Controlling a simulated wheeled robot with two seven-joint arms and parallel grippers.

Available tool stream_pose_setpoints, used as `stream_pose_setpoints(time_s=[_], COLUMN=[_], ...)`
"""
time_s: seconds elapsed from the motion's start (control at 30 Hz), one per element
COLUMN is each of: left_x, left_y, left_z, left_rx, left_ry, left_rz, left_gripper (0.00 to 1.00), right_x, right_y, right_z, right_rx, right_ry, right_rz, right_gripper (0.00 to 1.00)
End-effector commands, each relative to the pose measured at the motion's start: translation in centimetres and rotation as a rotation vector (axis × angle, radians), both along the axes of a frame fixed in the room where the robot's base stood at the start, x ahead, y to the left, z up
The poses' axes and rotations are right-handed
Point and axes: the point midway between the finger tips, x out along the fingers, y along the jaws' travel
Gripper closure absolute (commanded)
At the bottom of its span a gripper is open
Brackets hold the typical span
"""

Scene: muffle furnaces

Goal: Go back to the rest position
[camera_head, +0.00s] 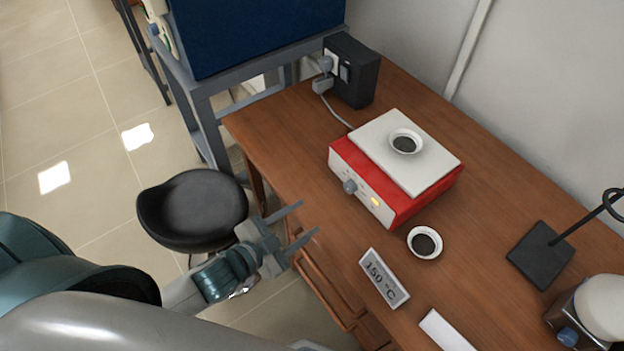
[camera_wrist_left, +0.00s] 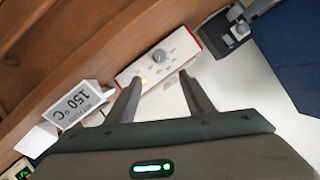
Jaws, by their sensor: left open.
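My left gripper (camera_head: 306,222) is open and empty beside the front edge of the wooden table, left of the hot plate. Its two fingers (camera_wrist_left: 160,92) also show apart in the left wrist view, with nothing between them. The red and white hot plate (camera_head: 372,188) stands on the table, and its knob side shows in the left wrist view (camera_wrist_left: 140,72). A small white dish with dark contents (camera_head: 406,142) sits on its top plate. A second such dish (camera_head: 425,243) stands on the table in front of it. My right gripper is in neither view.
A "150 °C" sign (camera_head: 384,279) and a white card (camera_head: 446,331) lie near the table's front edge. A black stool (camera_head: 194,211) stands left of the table (camera_head: 290,130). A black power box (camera_head: 352,72) is at the back. A black stand (camera_head: 541,255) is at right.

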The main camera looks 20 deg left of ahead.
Motion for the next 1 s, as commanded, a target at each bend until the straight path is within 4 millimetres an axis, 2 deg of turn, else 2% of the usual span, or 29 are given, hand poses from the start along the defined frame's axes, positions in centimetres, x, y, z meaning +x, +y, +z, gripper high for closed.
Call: stream_pose_setpoints(time_s=[0.37, 0.57, 0.77, 1.0], left_x=[0.0, -0.7, -3.5, -9.0], left_y=[0.3, 1.8, 4.0, 5.4], left_z=[-0.2, -1.3, -3.4, -5.6], left_rx=[-0.003, -0.015, -0.039, -0.069], left_ry=[0.025, 0.141, 0.361, 0.641], left_rz=[0.029, 0.147, 0.327, 0.493], left_gripper=[0.52, 0.52, 0.52, 0.52], right_x=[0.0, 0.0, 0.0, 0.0], right_y=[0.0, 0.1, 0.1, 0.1], right_z=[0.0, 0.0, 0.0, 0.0], right_rx=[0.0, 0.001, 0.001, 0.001], right_ry=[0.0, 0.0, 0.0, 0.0], right_rz=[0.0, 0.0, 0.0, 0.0], right_gripper=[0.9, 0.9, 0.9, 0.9])
